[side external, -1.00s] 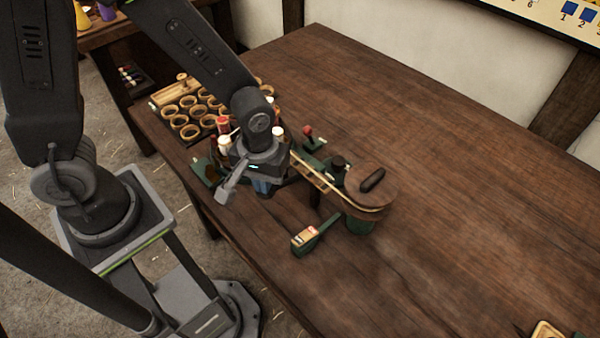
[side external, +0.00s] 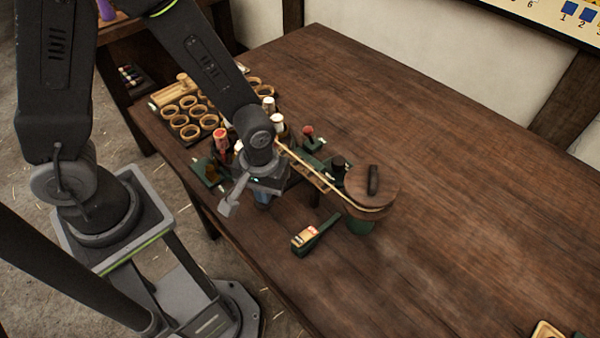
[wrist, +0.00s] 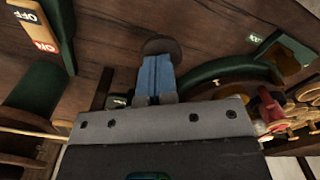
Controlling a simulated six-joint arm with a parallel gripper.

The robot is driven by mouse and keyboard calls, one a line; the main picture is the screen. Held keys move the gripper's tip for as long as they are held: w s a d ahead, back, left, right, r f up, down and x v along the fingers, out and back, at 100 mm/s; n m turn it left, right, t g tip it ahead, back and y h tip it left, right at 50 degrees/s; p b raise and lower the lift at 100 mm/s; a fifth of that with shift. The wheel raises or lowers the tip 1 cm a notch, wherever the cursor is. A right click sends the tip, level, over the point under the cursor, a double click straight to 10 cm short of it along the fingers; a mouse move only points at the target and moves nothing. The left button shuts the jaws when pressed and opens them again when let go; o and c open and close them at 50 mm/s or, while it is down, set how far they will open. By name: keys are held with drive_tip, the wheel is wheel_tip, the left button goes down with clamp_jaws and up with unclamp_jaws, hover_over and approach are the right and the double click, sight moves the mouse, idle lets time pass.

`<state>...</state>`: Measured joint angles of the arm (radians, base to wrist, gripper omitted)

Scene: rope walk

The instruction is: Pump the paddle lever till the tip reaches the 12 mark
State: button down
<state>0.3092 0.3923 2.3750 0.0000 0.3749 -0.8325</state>
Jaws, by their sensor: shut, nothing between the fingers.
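My gripper (side external: 262,200) is low over the near edge of the table, at the green machine. In the wrist view its blue fingers (wrist: 155,78) are together. A dark rounded pad (wrist: 160,46), which looks like the paddle lever's end, shows just past the fingertips; I cannot tell whether they touch. A wooden wheel (side external: 390,193) with a dark handle (side external: 373,181) stands on the machine's right, with a cord (side external: 305,165) running to it. A green curved piece (wrist: 232,66) lies right of the fingers in the wrist view. No 12 mark can be read.
An ON/OFF switch box (side external: 305,238) sits in front of the wheel; it also shows in the wrist view (wrist: 40,32). A tray of wooden rings (side external: 185,115) and several bobbins stand behind my gripper. The table's right side is mostly clear.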

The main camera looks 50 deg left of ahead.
drive_tip(key=shift+f, duration=0.6)
idle(0.7)
drive_tip(key=shift+w+r, duration=0.15)
drive_tip(key=shift+r, duration=3.35)
drive_tip(key=shift+f, duration=0.15)
drive_tip(key=shift+f, duration=3.25)
drive_tip(key=shift+r, duration=3.45)
